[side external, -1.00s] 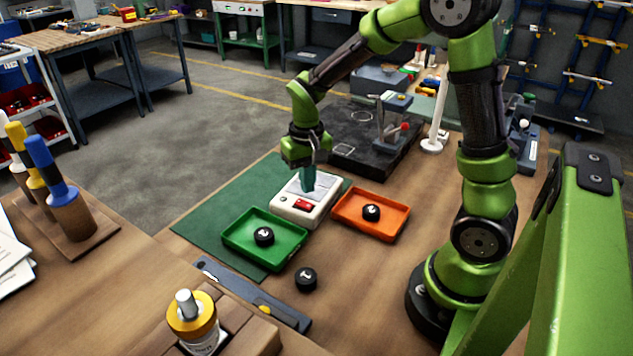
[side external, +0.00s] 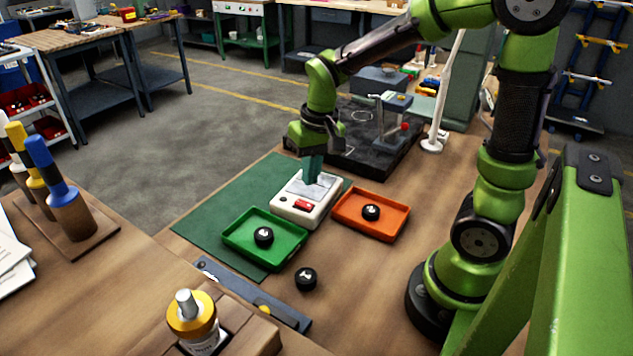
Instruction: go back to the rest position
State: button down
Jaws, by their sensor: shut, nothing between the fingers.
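My gripper (side external: 312,180) points down with its teal fingers shut and empty. Its fingertips are over the grey top plate of the white device with a red button (side external: 304,204); I cannot tell whether they touch the plate. My arm reaches to it from the right.
A green tray (side external: 233,245) holds one black puck, and an orange tray (side external: 374,227) holds another. A third black puck (side external: 306,279) lies on the bench in front of them. A black plate with a gauge stand (side external: 392,118) stands behind. A white post (side external: 441,115) rises near my arm.

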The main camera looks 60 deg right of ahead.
jog(key=s+a+r+n+t+y, duration=0.1)
jog(key=s+a+r+t, duration=0.4)
jog(key=s+r, duration=0.3)
jog(key=shift+s+a+r+t, duration=0.25)
jog(key=shift+s+r+t, duration=0.15)
jog(key=shift+r, duration=0.45)
